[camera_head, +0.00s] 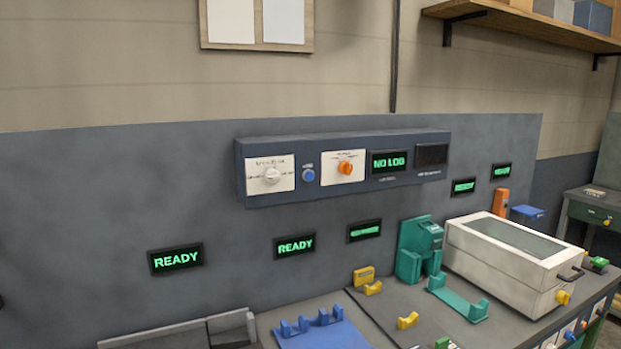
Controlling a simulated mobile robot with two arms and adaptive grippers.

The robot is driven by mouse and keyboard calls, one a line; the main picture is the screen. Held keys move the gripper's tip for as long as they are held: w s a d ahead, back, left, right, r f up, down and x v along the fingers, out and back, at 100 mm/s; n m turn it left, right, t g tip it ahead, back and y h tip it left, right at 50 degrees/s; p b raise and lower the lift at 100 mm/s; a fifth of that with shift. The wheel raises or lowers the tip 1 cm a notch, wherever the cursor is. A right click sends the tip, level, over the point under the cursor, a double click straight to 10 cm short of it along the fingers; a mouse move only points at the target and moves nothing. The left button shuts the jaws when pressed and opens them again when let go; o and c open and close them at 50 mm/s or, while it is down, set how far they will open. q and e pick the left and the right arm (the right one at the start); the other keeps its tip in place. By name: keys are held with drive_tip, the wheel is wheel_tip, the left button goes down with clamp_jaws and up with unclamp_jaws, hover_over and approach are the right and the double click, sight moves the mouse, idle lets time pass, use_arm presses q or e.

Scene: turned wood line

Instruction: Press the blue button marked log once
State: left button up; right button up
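A blue button (308,175) sits on the front of a dark blue control panel (215,172) mounted on the grey wall board. The label above the button is too small to read. To its left is a white plate with a pale knob (271,175). To its right is a white plate with an orange knob (345,168). A second display (431,155) is dark. Neither of my grippers is in view.
Small displays reading "READY" (176,259) hang below the panel. The bench below holds a blue fixture (325,333), a green device (419,248), a teal cradle (457,299) and a white box with a glass lid (513,260). The space before the panel looks clear.

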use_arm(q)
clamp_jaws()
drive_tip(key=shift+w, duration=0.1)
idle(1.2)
